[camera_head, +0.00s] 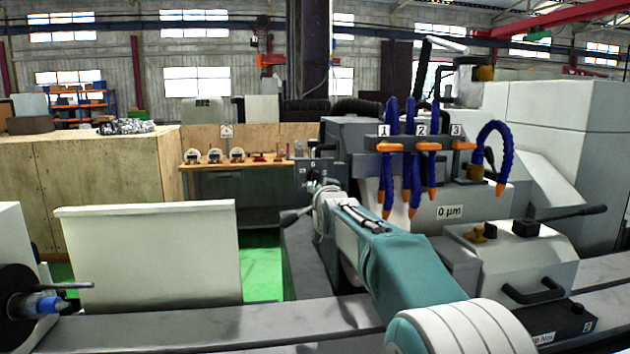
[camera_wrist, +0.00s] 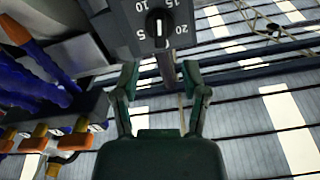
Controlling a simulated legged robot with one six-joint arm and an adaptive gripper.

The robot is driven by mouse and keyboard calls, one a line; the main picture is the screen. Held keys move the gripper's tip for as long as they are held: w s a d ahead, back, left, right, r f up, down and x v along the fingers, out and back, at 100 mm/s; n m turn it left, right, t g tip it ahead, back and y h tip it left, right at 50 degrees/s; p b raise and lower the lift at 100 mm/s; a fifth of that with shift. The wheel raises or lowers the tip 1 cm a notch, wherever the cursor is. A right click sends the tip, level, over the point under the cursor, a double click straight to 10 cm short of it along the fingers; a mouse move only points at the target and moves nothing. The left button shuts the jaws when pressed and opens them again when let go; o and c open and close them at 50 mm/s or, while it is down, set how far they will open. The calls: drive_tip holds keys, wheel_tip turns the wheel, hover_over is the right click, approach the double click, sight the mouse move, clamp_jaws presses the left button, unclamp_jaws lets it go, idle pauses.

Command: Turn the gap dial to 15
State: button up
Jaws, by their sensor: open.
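The gap dial (camera_wrist: 158,27) is a round black knob on a dark grey plate at the top of the wrist view. Its white line stands upright in the picture. I cannot tell which end points. The marks 5, 10, 15 and 20 show around it, with 15 just above and 20 to the right. My gripper (camera_wrist: 159,80) is open and empty, its two fingers apart just below the plate and not touching the knob. In the head view a grey box with small marks (camera_head: 312,173) stands beyond my arm's end; my fingers are hard to make out there.
Blue coolant hoses (camera_head: 408,165) with orange fittings hang right of my arm, under labels 1, 2 and 3; they also show at the left of the wrist view (camera_wrist: 35,85). A black-handled lever (camera_head: 560,220) sticks out at right. A white panel (camera_head: 150,255) stands at left.

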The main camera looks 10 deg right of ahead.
sight(316, 180)
drive_tip(key=shift+w, duration=4.25)
drive_tip(key=shift+c, duration=0.3)
clamp_jaws()
